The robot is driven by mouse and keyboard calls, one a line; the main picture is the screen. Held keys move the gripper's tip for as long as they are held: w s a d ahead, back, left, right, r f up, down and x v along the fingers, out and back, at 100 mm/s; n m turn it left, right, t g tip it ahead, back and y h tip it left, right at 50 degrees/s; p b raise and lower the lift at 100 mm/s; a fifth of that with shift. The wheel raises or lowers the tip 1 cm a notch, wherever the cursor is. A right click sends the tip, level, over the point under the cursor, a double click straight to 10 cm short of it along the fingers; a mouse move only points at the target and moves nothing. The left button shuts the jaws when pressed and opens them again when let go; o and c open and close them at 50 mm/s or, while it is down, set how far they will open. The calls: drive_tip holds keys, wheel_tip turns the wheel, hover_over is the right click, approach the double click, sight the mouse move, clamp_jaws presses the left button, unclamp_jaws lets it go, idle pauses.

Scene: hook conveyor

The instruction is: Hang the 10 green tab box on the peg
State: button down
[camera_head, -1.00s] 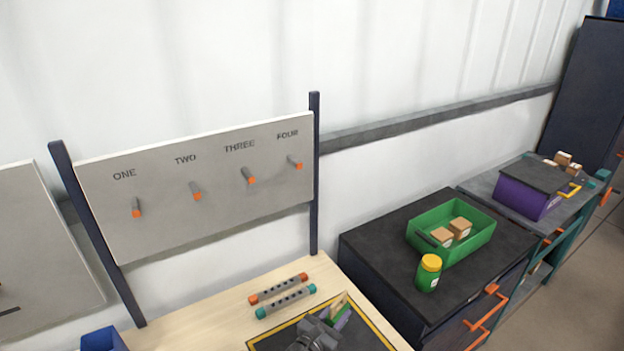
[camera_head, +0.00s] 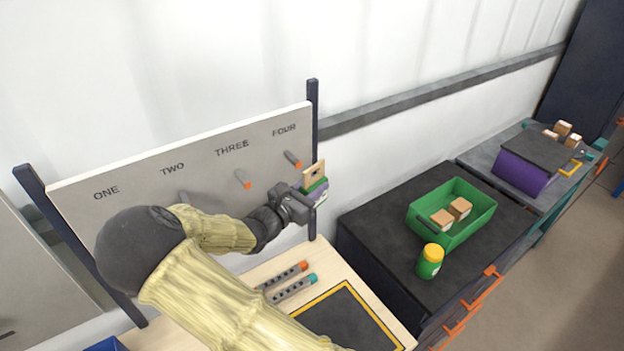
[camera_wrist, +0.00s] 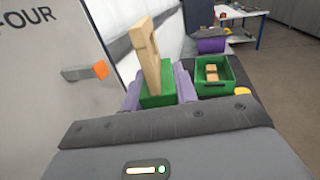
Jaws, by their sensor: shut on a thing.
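My gripper (camera_head: 306,196) is shut on the green tab box (camera_head: 314,187), a green box with an upright tan tab. It is held in the air in front of the right end of the pegboard (camera_head: 222,183), just below and right of the peg under FOUR (camera_head: 292,158). In the wrist view the box (camera_wrist: 158,88) sits between the purple fingers, and the FOUR peg (camera_wrist: 85,72) with its orange tip is to the left, apart from the tab. The THREE peg (camera_head: 243,179) is bare. My arm covers much of the board's lower left.
A green bin (camera_head: 478,228) with small tan boxes and a yellow-lidded green jar (camera_head: 430,261) stand on the dark cabinet at right. Two grey bars (camera_head: 282,276) and a yellow-edged mat (camera_head: 345,315) lie on the wooden table. A dark post (camera_head: 313,140) edges the board.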

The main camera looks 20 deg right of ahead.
drive_tip(key=shift+s+a, duration=0.15)
drive_tip(key=shift+s, duration=0.25)
drive_tip(key=shift+w+a+f, duration=0.15)
drive_tip(key=shift+w+a, duration=0.35)
drive_tip(key=shift+w, duration=1.05)
drive_tip(key=shift+w+a+f, duration=0.15)
drive_tip(key=shift+w+a, duration=0.3)
drive_tip(key=shift+w, duration=1.05)
drive_tip(key=shift+w+a+f, duration=0.15)
drive_tip(key=shift+w+a, duration=0.35)
drive_tip(key=shift+w, duration=1.05)
drive_tip(key=shift+w+a, duration=0.1)
drive_tip(key=shift+a, duration=0.1)
drive_tip(key=c, duration=1)
unclamp_jaws()
drive_tip(key=shift+f, duration=0.1)
drive_tip(key=shift+a, duration=0.1)
